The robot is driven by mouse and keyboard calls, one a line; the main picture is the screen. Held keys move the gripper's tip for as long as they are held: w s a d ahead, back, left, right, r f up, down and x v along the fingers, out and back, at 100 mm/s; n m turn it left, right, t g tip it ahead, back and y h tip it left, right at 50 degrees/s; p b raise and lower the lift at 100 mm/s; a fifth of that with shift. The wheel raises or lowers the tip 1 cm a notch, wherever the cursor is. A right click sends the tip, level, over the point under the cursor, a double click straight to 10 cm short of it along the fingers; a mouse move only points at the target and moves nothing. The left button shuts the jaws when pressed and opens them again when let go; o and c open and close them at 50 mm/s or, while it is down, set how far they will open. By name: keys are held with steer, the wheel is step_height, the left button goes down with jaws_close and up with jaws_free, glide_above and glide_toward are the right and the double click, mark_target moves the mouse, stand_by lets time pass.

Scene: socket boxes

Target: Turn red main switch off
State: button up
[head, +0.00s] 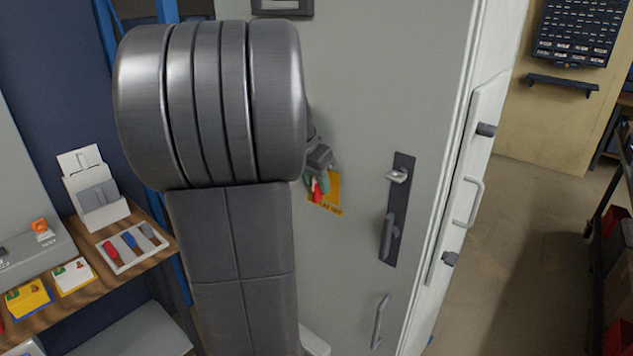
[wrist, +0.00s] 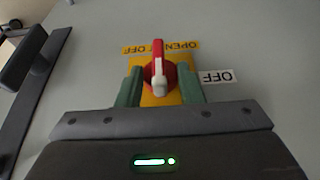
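The red main switch (wrist: 159,70) is a round red knob with a raised handle, pale along its near part, on a yellow plate (wrist: 174,96) on the grey cabinet door. In the wrist view its handle runs nearly up and down the picture. My gripper (wrist: 160,78) is open, with one green finger on each side of the switch and gaps visible between them. Whether the fingertips reach past the handle in depth is unclear. In the head view my arm hides much around it; a bit of the red switch (head: 318,187) shows below my gripper (head: 317,172).
The tall grey cabinet (head: 360,80) has a latch handle (head: 390,230) right of the switch. An "OFF" label (wrist: 217,77) lies right of the switch in the wrist view. A wooden shelf (head: 150,250) with a tool tray and boxes stands at left.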

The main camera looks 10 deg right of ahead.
steer(key=shift+w+d+f, duration=0.1)
steer(key=shift+f, duration=0.25)
jaws_close()
